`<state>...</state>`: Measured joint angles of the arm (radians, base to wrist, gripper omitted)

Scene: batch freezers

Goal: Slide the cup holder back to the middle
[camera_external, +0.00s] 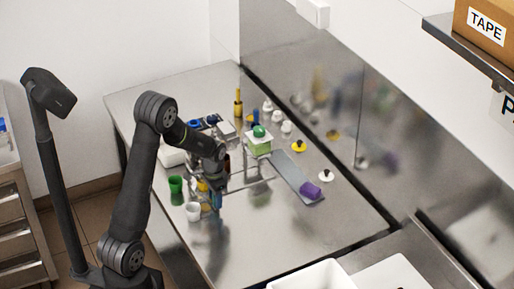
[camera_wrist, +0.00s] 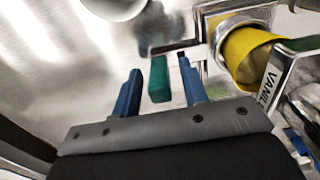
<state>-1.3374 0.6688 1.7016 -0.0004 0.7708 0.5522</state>
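A metal cup holder (camera_wrist: 205,52) shows at the upper right of the wrist view, with a yellow cup (camera_wrist: 248,52) in its ring and a "VANILLA" label beside it. A teal block (camera_wrist: 159,80), perhaps its handle, lies between my gripper's blue fingers (camera_wrist: 160,72), with gaps on both sides. My gripper is open and points down low over the steel table in the external view (camera_external: 212,203). The yellow cup (camera_external: 202,186) shows just left of my gripper there. My arm and gripper hide most of the holder in that view.
A green cup (camera_external: 175,184) and a white cup (camera_external: 193,212) stand left of my gripper. A grey ramp (camera_external: 290,174) with a purple item (camera_external: 310,191) lies to the right. Several bottles stand behind.

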